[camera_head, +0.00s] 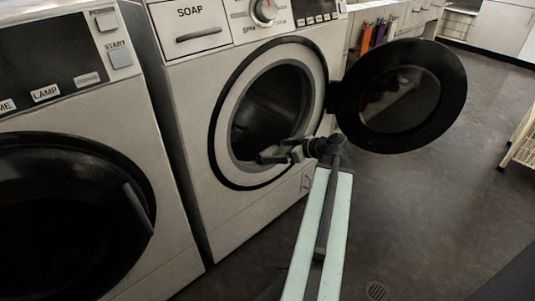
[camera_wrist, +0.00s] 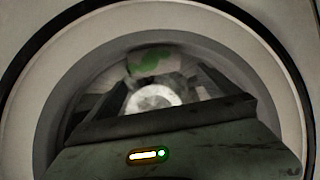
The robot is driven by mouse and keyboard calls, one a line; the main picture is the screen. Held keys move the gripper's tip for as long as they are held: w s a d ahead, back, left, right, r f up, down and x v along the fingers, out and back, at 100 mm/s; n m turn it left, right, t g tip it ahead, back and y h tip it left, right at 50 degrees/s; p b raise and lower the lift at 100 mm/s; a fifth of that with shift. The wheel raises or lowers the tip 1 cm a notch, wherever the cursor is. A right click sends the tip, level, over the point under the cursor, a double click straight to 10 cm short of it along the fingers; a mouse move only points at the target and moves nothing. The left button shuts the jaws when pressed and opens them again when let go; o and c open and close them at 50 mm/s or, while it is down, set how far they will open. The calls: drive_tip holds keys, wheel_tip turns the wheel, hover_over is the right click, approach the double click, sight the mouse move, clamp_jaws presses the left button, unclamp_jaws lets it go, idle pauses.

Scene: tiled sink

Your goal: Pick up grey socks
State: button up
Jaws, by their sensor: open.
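The open washing machine (camera_head: 180,145) stands in the middle of the head view, its round drum opening facing my arm. My gripper (camera_head: 268,155) is at the lower part of this opening, with its tips at or just inside the rim. In the wrist view my gripper (camera_wrist: 160,82) points into the drum, its two fingers apart. A pale grey, blurred shape (camera_wrist: 154,97) shows between the fingers; I cannot tell whether it is the grey socks or part of the drum. A pale patch with green (camera_wrist: 150,62) lies beyond it. No socks can be made out in the head view.
The machine's round door (camera_head: 400,95) hangs open to the right, close above my arm. A second machine (camera_head: 75,160) with a shut dark door stands at left. A white rack (camera_head: 522,140) is at the right edge. The dark floor between is mostly clear.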

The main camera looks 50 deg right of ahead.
sight(268, 148)
drive_tip(key=b+x, duration=0.1)
drive_tip(key=x, duration=0.1)
drive_tip(key=b+x, duration=0.1)
drive_tip(key=x, duration=0.1)
drive_tip(key=b+x, duration=0.1)
drive_tip(key=x, duration=0.1)
drive_tip(key=shift+w+d+f, duration=0.1)
drive_tip(key=shift+d+f, duration=0.2)
drive_tip(key=shift+d, duration=0.1)
drive_tip(key=shift+r, duration=0.15)
drive_tip(key=c, duration=1.3)
drive_tip(key=shift+r, duration=0.1)
drive_tip(key=shift+r+p, duration=0.65)
drive_tip(key=shift+p, duration=0.25)
drive_tip(key=shift+s+d+r+p, duration=0.1)
drive_tip(key=shift+s+r+p, duration=0.1)
drive_tip(key=shift+r+p, duration=0.45)
drive_tip(key=shift+s+r+p, duration=0.2)
drive_tip(key=shift+r+p, duration=0.35)
drive_tip(key=shift+p, duration=0.05)
drive_tip(key=s+d, duration=0.1)
drive_tip(key=s, duration=0.4)
drive_tip(key=s+d, duration=0.2)
drive_tip(key=s, duration=0.2)
drive_tip(key=s+d+r+p, duration=0.1)
drive_tip(key=s, duration=0.4)
drive_tip(key=shift+s+d, duration=0.2)
drive_tip(key=shift+s, duration=0.15)
